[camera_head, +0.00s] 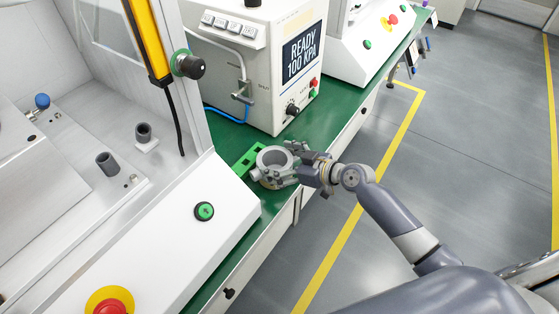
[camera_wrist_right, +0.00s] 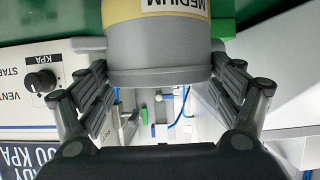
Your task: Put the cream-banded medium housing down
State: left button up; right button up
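The medium housing (camera_head: 274,157) is a grey, hollow round part at the bench edge in the head view, beside a green block. In the right wrist view the housing (camera_wrist_right: 160,50) shows its cream band and the label MEDIUM, with a grey flange towards me. My right gripper (camera_head: 291,168) reaches it from the right. In the right wrist view its fingers (camera_wrist_right: 162,68) lie against both sides of the flange. I cannot tell whether the housing touches the bench or hangs just above it. My left gripper is not in view.
A green slotted block (camera_head: 246,160) lies on the green bench (camera_head: 226,139) beside the housing. A white control box (camera_head: 254,70) reading READY 100 KPA stands behind. A press with a sloped white panel (camera_head: 172,245) stands at the left. The floor at the right is clear.

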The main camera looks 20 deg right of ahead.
jog(key=shift+o, duration=1.2)
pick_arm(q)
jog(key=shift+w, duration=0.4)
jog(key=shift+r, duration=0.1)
pick_arm(e)
jog(key=shift+r, duration=0.1)
jog(key=shift+r+p, duration=0.2)
jog(key=shift+p, duration=0.1)
pick_arm(q)
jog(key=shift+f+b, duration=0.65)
jog(key=shift+b, duration=0.2)
pick_arm(e)
jog(key=v, duration=1.2)
jog(key=shift+a, duration=0.1)
